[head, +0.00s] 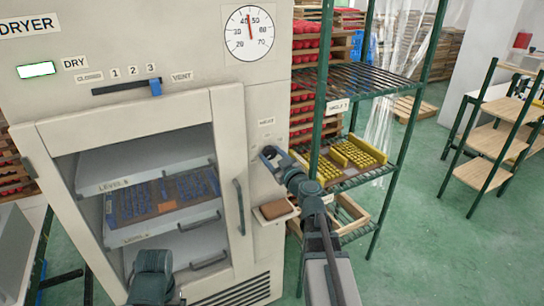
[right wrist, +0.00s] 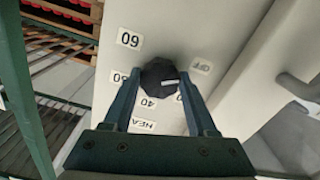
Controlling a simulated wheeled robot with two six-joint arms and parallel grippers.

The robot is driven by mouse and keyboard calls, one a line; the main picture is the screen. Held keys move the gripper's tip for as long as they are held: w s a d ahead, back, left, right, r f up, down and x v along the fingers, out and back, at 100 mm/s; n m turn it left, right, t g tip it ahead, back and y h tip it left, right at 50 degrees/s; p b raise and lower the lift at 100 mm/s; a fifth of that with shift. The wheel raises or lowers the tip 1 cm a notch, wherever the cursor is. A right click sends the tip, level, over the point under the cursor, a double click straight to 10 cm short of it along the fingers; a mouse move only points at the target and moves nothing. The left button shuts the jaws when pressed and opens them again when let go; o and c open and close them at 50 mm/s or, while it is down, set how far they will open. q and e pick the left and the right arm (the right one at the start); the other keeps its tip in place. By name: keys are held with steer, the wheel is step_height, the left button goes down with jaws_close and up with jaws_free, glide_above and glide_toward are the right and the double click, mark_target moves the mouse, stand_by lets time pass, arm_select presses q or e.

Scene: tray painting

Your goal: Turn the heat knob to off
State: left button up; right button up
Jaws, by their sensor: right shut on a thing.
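The heat knob (right wrist: 160,76) is a dark, faceted knob on the dryer's pale front panel, with a short white mark on its face. My right gripper (right wrist: 163,95) is shut on the knob, one finger on each side. In the head view my right gripper (head: 271,157) is at the panel below the HEAT label (head: 267,122) and hides the knob. My left gripper's fingers are not visible.
The dryer door (head: 225,130) with its handle (head: 239,207) is left of the knob. A small ledge holding a brown block (head: 274,209) is below. A green rack (head: 375,82) with yellow pieces stands close on the right. A dial (head: 249,33) is above.

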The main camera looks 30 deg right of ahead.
steer(key=shift+a, duration=0.1)
stand_by(0.3)
steer(key=o, duration=1.4)
steer(key=shift+c, duration=0.2)
steer(key=shift+s, duration=0.1)
